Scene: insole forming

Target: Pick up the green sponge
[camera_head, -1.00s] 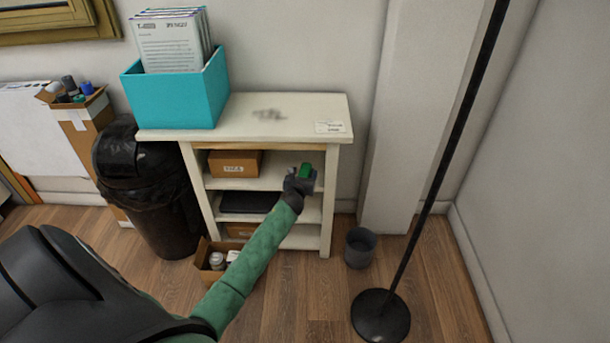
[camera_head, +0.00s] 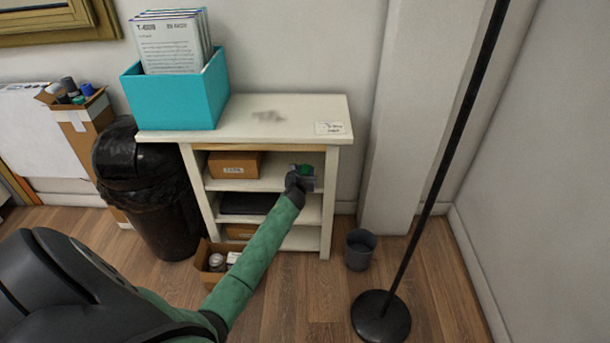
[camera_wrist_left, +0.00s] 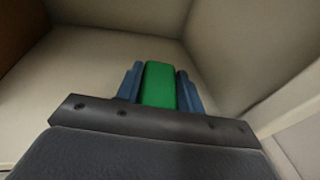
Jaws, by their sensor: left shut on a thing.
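The green sponge (camera_head: 306,169) is on the right side of the upper shelf space in the white cabinet, partly hidden by my left gripper (camera_head: 303,174). In the left wrist view the sponge (camera_wrist_left: 160,85) is a bright green block between the two blue-grey fingers of my left gripper (camera_wrist_left: 160,88). The fingers are shut on its two sides. I cannot tell whether it rests on the shelf or is slightly lifted. My right gripper is not in view.
The white cabinet (camera_head: 335,200) has a small cardboard box (camera_head: 234,165) on the same shelf, to the left. A teal file box (camera_head: 178,95) stands on top. A black bin (camera_head: 150,190) is at left, a grey bucket (camera_head: 361,250) and a black pole (camera_head: 440,150) at right.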

